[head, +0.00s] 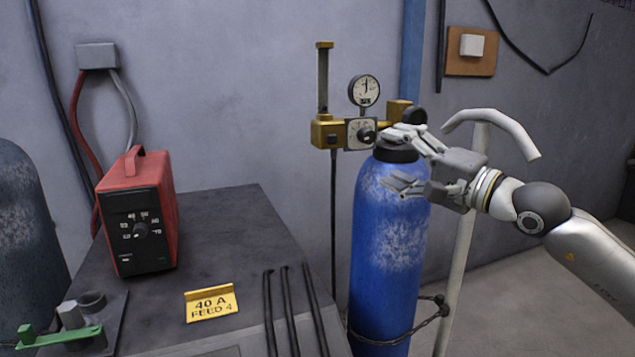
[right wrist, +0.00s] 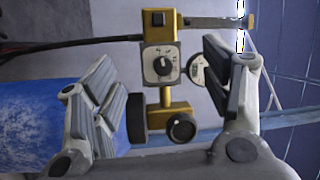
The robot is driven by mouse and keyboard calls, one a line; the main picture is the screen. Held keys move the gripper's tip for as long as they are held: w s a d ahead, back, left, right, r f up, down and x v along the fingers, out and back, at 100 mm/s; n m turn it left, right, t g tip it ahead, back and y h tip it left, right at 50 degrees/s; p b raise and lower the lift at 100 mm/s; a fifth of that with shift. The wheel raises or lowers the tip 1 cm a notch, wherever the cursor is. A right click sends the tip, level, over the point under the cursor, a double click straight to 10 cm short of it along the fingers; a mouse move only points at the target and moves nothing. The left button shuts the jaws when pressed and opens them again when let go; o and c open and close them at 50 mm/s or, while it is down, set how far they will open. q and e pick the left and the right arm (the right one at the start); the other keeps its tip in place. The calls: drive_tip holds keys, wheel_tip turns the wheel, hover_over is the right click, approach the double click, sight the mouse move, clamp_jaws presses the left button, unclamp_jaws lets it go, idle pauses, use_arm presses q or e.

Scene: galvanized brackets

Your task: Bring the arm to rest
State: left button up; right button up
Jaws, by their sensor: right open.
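My right gripper (head: 394,161) is open at the top of a blue gas cylinder (head: 390,245), its fingers pointing left. One finger is level with the black cylinder neck and the other is in front of the blue shoulder. In the right wrist view, a brass regulator (right wrist: 165,92) with a white dial and black knobs shows between the open jaws (right wrist: 168,95). Nothing appears clamped. I cannot tell whether a finger touches the cylinder. The regulator (head: 328,132) and its round gauge (head: 364,90) stand just left of the gripper in the head view. My left gripper is out of view.
A pale cylinder trolley handle (head: 470,220) stands behind my right gripper, close to it. A dark bench (head: 235,235) at left carries a red welding unit (head: 138,212), a yellow "40 A FEED 4" sign (head: 211,302), dark rods (head: 290,310) and a green-handled clamp (head: 60,335). Floor at right looks clear.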

drive_tip(key=s+a+f+m+t+y, duration=0.4)
drive_tip(key=s+a+m, duration=0.25)
drive_tip(key=m, duration=0.95)
drive_tip(key=s+d+f+m+g+h, duration=0.1)
drive_tip(key=s+d+f+m+h, duration=0.1)
drive_tip(key=d+f+m+h, duration=0.6)
drive_tip(key=s+d+f+m+h, duration=0.1)
drive_tip(key=f+m+h, duration=0.4)
drive_tip(key=f+m, duration=0.8)
drive_tip(key=s+d+f+m+g+h, duration=0.15)
drive_tip(key=d+f+m+h, duration=0.4)
drive_tip(key=m, duration=0.85)
drive_tip(key=s+a+f+m+g+y, duration=0.25)
drive_tip(key=s+f+m+g, duration=1)
drive_tip(key=s+f, duration=1.3)
drive_tip(key=s+f+n+g, duration=0.1)
drive_tip(key=s+f+g, duration=0.15)
drive_tip(key=f, duration=2.25)
drive_tip(key=s+d+f+b, duration=0.1)
drive_tip(key=s+d+f, duration=0.1)
drive_tip(key=s+f, duration=1.4)
drive_tip(key=shift+s+d+b, duration=0.2)
drive_tip(key=shift+s+b, duration=0.1)
drive_tip(key=shift+s, duration=0.25)
